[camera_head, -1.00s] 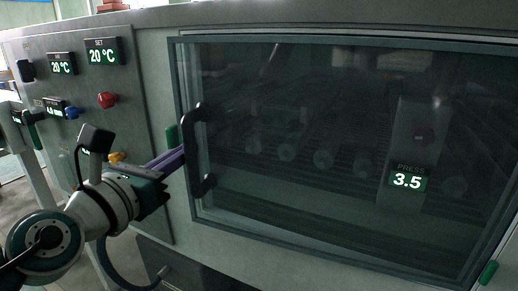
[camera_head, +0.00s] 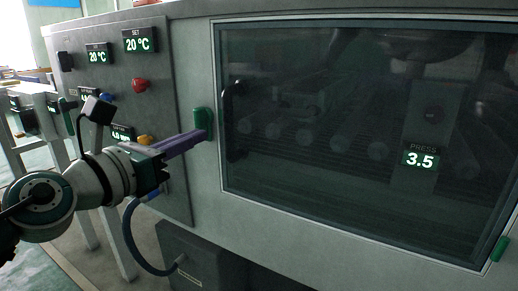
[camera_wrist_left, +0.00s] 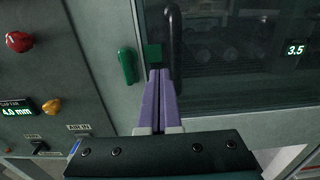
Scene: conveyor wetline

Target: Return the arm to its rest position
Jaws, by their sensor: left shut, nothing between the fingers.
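My left gripper (camera_head: 206,134) has long purple fingers, shut with nothing between them. In the head view the fingertips are beside the lower part of a green latch (camera_head: 202,119), left of the glass door. In the left wrist view the shut fingertips (camera_wrist_left: 160,74) point at the machine front, between the green latch (camera_wrist_left: 127,66) and the dark door handle (camera_wrist_left: 175,40). Whether they touch anything cannot be told. The handle also shows in the head view (camera_head: 230,115). My right gripper is not in view.
The large glass door (camera_head: 330,190) looks shut, with rollers dimly visible behind it. The panel at left has a red knob (camera_head: 139,84), a yellow knob (camera_head: 144,140) and displays. A dark hose (camera_head: 132,235) hangs below my left arm. Floor (camera_head: 30,265) is open at lower left.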

